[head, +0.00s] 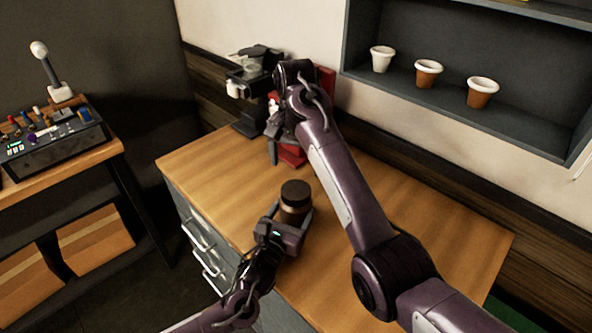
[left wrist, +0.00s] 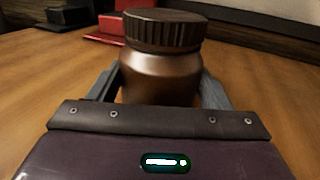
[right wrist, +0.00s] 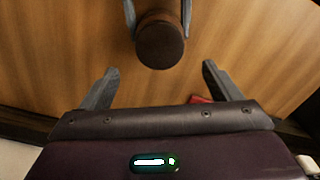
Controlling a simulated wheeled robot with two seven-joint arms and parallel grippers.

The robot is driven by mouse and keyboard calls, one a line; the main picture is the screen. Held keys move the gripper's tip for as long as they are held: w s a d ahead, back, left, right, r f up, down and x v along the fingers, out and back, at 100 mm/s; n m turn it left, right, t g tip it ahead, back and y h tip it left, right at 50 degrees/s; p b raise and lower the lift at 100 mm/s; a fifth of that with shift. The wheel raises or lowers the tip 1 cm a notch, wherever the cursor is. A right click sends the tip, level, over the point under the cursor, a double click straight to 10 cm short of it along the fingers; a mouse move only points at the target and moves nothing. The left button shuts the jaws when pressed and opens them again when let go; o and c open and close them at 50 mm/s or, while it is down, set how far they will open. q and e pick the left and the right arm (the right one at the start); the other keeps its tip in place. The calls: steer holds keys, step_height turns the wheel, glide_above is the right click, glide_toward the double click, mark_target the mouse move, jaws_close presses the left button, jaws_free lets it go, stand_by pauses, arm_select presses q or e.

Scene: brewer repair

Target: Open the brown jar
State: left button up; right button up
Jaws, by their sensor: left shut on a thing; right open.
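The brown jar (head: 295,203) stands upright on the wooden counter (head: 400,195) with its dark ribbed lid (left wrist: 163,30) on. My left gripper (head: 292,220) is shut around the jar's body from the front, one finger on each side, below the lid. In the left wrist view the jar (left wrist: 160,78) sits between the fingers. My right gripper (right wrist: 158,85) is open and empty. In the right wrist view the lid (right wrist: 160,46) lies beyond the fingertips, apart from them. In the head view my right gripper (head: 283,135) is farther back, partly hidden by its own arm.
A dark coffee machine (head: 252,85) stands at the counter's back left. A red object (head: 292,155) is behind my right gripper. A wall shelf (head: 440,90) holds three cups. A side table with a control box (head: 50,135) is at left. The counter's right part is clear.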

mark_target(296, 189)
steer(key=shift+f, duration=3.95)
steer(key=c, duration=1)
steer(key=n, duration=0.3)
steer(key=o, duration=1.1)
steer(key=shift+r, duration=0.1)
